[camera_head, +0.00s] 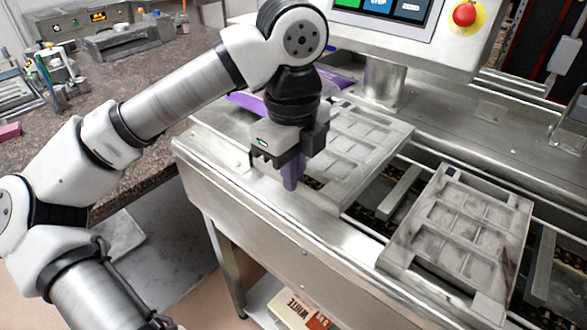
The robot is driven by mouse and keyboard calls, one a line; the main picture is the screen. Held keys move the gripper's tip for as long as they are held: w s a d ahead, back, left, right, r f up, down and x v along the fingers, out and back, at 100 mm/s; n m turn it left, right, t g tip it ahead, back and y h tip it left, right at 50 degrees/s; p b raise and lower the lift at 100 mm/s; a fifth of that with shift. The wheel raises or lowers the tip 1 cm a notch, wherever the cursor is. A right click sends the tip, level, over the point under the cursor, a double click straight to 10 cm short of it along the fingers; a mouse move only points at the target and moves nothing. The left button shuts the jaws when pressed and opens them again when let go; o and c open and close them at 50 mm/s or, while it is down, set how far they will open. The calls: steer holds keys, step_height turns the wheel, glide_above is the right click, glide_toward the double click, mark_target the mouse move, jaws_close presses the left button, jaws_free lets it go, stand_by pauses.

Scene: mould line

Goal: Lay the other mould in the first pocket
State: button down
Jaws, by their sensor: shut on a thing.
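One grey mould (366,150) with rows of rectangular cavities lies at the line, left of the other one, close beside my gripper. A second similar mould (468,232) rests across the rails on the right. My gripper (293,186) points down at the near left edge of the left mould. Its narrow purple tip looks shut on that edge, but the contact is partly hidden by the gripper body. I cannot tell whether the left mould is lifted or resting.
A crossbar (400,192) and dark gaps of the line show between the moulds. A control panel (395,20) with a red button (464,14) stands behind. Purple material (247,102) lies behind my gripper. A granite worktop (130,100) with tools is at left.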

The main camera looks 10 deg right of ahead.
steer(key=shift+f+b, duration=1.85)
steer(key=shift+f, duration=0.4)
steer(key=c, duration=1.5)
jaws_free()
steer(key=shift+r, duration=0.1)
step_height(320, 180, up, 14)
steer(key=shift+f+b, duration=0.15)
steer(key=shift+b, duration=0.3)
